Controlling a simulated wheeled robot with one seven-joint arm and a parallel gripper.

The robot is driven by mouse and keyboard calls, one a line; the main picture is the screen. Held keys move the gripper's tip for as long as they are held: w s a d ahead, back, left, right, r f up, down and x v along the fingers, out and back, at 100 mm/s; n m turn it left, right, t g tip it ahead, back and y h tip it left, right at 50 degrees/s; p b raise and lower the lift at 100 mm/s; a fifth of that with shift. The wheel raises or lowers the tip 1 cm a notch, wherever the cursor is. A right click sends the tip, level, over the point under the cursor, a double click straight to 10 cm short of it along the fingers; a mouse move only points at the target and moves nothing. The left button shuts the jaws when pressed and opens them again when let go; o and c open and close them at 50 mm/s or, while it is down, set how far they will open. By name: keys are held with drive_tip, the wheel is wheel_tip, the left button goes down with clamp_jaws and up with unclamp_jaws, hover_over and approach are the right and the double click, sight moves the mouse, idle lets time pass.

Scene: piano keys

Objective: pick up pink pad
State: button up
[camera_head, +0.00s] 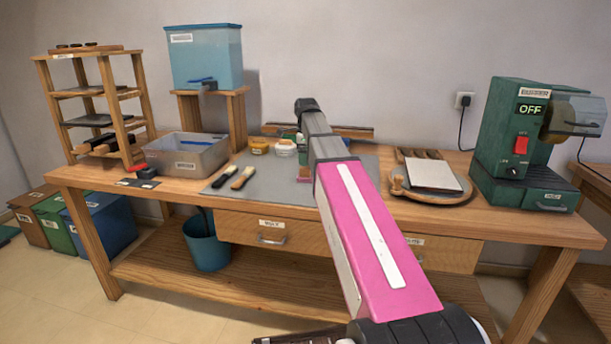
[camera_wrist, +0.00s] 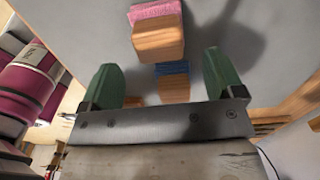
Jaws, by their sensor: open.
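The pink pad (camera_wrist: 155,11) is at the top of the wrist view, on the grey mat. A wooden block (camera_wrist: 158,40) sits against it and seems to be its handle. My gripper (camera_wrist: 160,62) shows two green fingers spread apart with nothing clamped between them. The pink pad and its block lie beyond the fingertips, apart from them. A blue pad (camera_wrist: 172,68) with a wooden block (camera_wrist: 174,88) shows between the fingers, below them. In the head view my arm covers most of this area, and my gripper cannot be made out clearly.
The grey mat (camera_head: 270,187) holds two brushes (camera_head: 237,178) on its left side and jars (camera_head: 284,149) at the back. A grey bin (camera_head: 187,160) and blue tank (camera_head: 205,55) stand left. A round board (camera_head: 424,193) and green machine (camera_head: 520,150) stand right.

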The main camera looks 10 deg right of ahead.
drive_tip(key=shift+a+f, duration=0.1)
drive_tip(key=shift+f, duration=2.3)
drive_tip(key=c, duration=1)
drive_tip(key=shift+r, duration=0.1)
drive_tip(key=shift+r, duration=0.4)
wheel_tip(320, 180, up, 4)
drive_tip(key=shift+f, duration=0.2)
drive_tip(key=s+a+r, duration=0.1)
drive_tip(key=a+r, duration=0.1)
drive_tip(key=a, duration=0.1)
drive_tip(key=s+a+r, duration=0.2)
drive_tip(key=a, duration=0.2)
drive_tip(key=s+a+r, duration=0.1)
drive_tip(key=a+r, duration=0.1)
drive_tip(key=a, duration=0.1)
drive_tip(key=shift+s+a+r, duration=0.25)
drive_tip(key=shift+s+a, duration=0.1)
drive_tip(key=shift+o, duration=0.4)
